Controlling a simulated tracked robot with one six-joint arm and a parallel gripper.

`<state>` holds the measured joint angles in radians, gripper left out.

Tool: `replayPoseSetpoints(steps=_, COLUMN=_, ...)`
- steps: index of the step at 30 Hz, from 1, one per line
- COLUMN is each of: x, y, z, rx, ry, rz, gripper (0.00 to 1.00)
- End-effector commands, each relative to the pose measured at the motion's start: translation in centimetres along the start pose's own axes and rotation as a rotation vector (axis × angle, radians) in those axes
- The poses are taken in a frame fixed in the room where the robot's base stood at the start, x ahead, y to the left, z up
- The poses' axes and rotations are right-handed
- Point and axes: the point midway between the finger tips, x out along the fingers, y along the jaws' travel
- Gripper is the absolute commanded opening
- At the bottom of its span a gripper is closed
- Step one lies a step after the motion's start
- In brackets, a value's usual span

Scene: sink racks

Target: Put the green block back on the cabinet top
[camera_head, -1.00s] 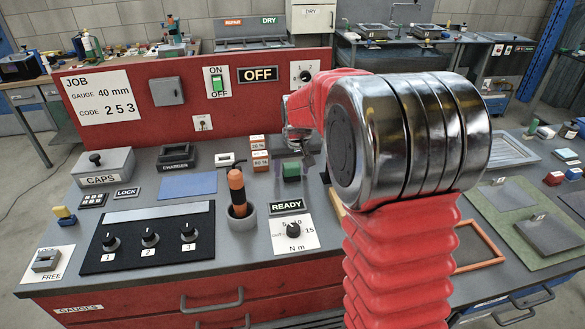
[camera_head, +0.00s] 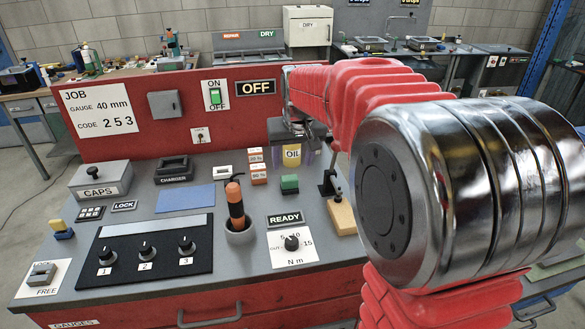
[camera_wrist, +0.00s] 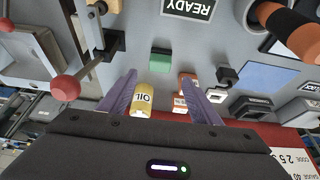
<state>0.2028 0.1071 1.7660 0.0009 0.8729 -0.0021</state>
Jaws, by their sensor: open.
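The green block (camera_head: 289,184) sits on the grey bench top (camera_head: 180,225) above red drawers, behind the READY label. In the wrist view the green block (camera_wrist: 160,60) lies ahead of my fingertips, apart from them. My gripper (camera_wrist: 160,79) is open, with its two purple fingers spread and nothing held. In the head view my gripper (camera_head: 300,138) hangs over the back of the bench, near a yellow OIL can (camera_head: 292,156). The OIL can (camera_wrist: 147,92) shows between the fingers in the wrist view; whether they touch it I cannot tell.
White-and-orange labelled boxes (camera_head: 257,165) stand left of the block. An orange-handled tool (camera_head: 235,203) stands in a cup in front. A lever on a wooden block (camera_head: 340,214) is to the right. A white DRY cabinet (camera_head: 307,25) stands at the back.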

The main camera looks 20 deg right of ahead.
Motion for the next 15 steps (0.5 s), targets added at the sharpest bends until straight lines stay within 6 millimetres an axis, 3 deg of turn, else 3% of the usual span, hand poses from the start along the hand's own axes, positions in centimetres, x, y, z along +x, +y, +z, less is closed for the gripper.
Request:
replayPoseSetpoints(steps=4, x=-0.89, y=-0.02, z=0.04, rx=0.0, ry=-0.001, rz=0.0, gripper=0.58)
replayPoseSetpoints(steps=15, x=-0.97, y=-0.04, z=0.04, rx=-0.001, ry=-0.001, rz=0.0, gripper=0.58)
